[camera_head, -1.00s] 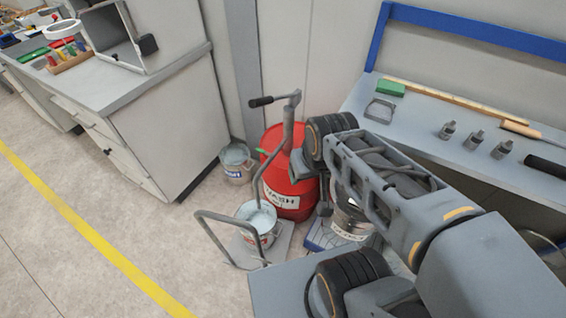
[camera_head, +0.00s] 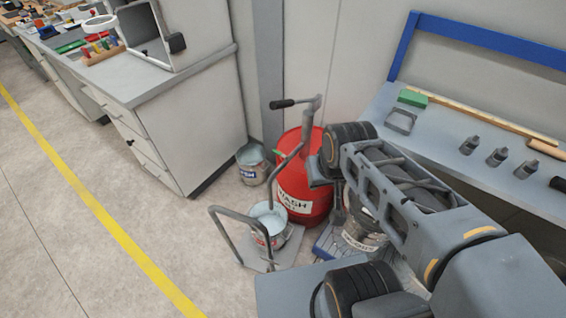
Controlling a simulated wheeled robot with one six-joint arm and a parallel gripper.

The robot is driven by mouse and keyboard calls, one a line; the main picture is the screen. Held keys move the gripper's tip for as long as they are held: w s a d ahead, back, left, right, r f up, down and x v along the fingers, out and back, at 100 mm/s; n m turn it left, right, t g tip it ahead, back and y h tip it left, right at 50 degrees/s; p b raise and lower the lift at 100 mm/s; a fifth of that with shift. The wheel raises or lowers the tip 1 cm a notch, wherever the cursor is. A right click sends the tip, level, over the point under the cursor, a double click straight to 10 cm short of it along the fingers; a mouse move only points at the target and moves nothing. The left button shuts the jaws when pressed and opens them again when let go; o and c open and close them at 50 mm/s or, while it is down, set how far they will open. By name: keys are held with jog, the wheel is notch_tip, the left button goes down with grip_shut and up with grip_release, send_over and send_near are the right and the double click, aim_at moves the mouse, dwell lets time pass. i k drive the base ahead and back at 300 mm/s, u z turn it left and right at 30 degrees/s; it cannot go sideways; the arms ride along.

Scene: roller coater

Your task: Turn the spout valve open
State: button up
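A red drum (camera_head: 310,205) with a white WASH label stands on the floor beyond my arm. A grey pump with a black-gripped handle (camera_head: 283,103) rises from its top. A bent grey spout pipe (camera_head: 273,178) comes down from the pump side to a bucket of pale liquid (camera_head: 270,222). A small lever-like part (camera_head: 279,153) shows by the pipe at the drum's left edge; I cannot tell how it is turned. My gripper (camera_head: 318,172) is close to the drum's upper right side, partly hidden by my arm. Its fingers are not clear, and I see no contact with the valve.
A second bucket (camera_head: 252,165) stands left of the drum, and a labelled can (camera_head: 362,235) right of it, partly behind my arm. A grey tubular handle (camera_head: 240,232) rises by the front bucket. A cabinet (camera_head: 185,120) stands left, a workbench (camera_head: 440,145) right. The left floor is clear.

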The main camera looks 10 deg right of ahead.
aim_at(276, 152)
jog(key=u, duration=0.8)
jog(key=k, duration=1.05)
jog(key=u, duration=1.25)
jog(key=i, duration=2.6)
jog(key=z, duration=0.9)
jog(key=i, duration=1.1)
jog(key=z, duration=1.85)
jog(key=i, duration=0.8)
jog(key=z, duration=0.65)
